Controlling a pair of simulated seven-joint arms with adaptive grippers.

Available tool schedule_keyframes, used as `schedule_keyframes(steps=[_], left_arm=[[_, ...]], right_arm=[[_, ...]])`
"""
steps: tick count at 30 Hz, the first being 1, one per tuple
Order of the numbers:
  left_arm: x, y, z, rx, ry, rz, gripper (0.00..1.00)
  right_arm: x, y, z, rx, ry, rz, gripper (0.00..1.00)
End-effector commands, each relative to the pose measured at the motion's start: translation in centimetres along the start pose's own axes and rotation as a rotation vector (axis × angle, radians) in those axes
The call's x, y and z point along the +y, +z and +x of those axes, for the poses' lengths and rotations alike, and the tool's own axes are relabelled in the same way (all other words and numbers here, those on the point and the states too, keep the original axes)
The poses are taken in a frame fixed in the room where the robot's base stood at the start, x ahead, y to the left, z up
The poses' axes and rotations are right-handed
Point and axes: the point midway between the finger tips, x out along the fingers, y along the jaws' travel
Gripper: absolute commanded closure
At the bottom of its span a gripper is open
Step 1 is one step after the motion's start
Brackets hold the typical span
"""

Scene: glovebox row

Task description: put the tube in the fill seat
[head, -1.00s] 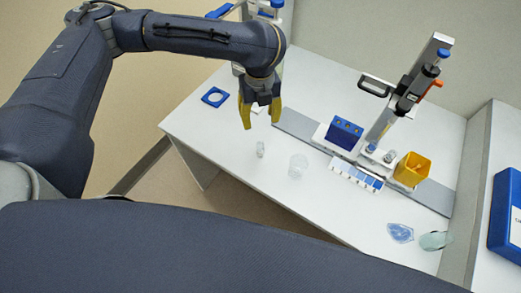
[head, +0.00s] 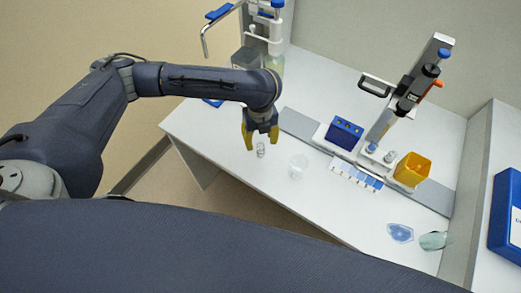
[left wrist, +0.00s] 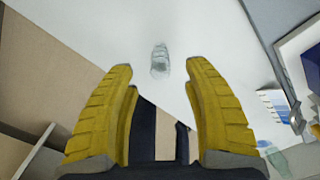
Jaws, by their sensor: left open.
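My left gripper (head: 261,142) has yellow fingers, open and empty, close to the tube in the head view. In the left wrist view the open fingers (left wrist: 160,68) show nothing held. A dispensing stand (head: 392,110) with a slanted column stands at the back. Small seats (head: 389,157) show at its foot; I cannot tell which is the fill seat. My right gripper is not in view.
A blue block (head: 343,134), a strip with blue squares (head: 356,174) and a yellow bin (head: 411,169) surround the stand. Clear items (head: 400,232) lie at the front right. A blue box (head: 506,215) is at far right.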

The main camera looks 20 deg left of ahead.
Motion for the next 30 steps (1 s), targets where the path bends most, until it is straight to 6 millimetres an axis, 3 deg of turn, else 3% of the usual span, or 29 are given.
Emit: schedule_keyframes(steps=[15, 26, 30], left_arm=[[0.0, -0.2, 4.8, 0.001, 0.001, -0.001, 0.50], [0.0, -0.1, 5.1, -0.001, 0.000, -0.001, 0.47], [0.0, -0.1, 5.1, 0.000, 0.000, -0.001, 0.64]], right_arm=[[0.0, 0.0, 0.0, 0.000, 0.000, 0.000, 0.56], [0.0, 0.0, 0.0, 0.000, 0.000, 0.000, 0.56], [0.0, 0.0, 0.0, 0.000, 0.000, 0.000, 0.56]])
